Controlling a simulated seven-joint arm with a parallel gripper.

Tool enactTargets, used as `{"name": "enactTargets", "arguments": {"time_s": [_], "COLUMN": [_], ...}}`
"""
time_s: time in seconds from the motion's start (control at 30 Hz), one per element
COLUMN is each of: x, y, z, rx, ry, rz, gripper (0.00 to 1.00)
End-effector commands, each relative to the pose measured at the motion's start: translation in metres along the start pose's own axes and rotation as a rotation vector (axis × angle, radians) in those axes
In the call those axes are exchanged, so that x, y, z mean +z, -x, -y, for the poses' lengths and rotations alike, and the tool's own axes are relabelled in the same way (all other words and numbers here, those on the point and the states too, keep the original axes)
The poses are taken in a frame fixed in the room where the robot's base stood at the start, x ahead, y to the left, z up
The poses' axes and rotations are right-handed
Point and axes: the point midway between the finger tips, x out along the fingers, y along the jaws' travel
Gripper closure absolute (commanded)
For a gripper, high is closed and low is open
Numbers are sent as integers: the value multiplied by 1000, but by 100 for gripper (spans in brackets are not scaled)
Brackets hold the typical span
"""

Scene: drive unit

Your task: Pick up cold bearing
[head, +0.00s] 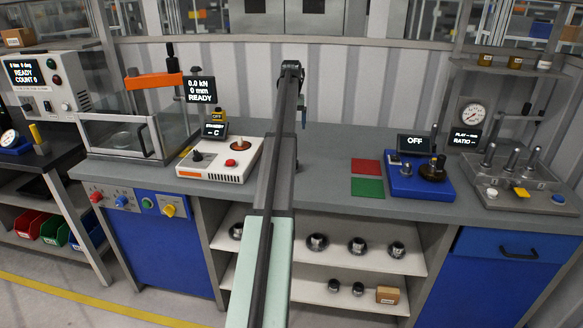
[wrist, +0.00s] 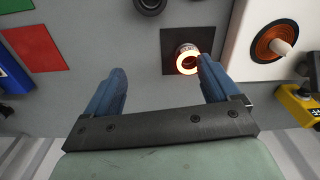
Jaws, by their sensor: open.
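My gripper (wrist: 160,68) is open and empty in the wrist view, its two blue fingers spread wide above the bench. A ring-shaped bearing glowing orange-red (wrist: 185,63) sits on a dark square plate (wrist: 172,42), close to the right fingertip in the picture. I cannot tell whether they touch. A dark, unlit ring (wrist: 150,4), possibly a bearing, is cut off by the top edge, beyond the fingers. In the head view my arm hides the glowing bearing and its plate. Several metal bearings (head: 316,242) sit on the shelf under the bench.
A white heater unit (head: 221,158) stands left of my arm. Red (head: 366,166) and green (head: 367,187) mats and a blue unit (head: 418,178) are to the right. A press (head: 130,130) stands farther left. Bench (head: 330,180) is free between arm and mats.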

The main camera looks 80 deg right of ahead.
Motion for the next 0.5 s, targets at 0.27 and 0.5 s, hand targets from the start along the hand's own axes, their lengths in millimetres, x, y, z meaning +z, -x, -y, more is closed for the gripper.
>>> {"name": "enactTargets", "arguments": {"time_s": [0.27, 0.5], "x": [72, 71], "y": [-8, -31], "z": [-3, -3], "rx": [-1, -2], "ry": [53, 69], "rz": [30, 36], "gripper": [12, 12]}}
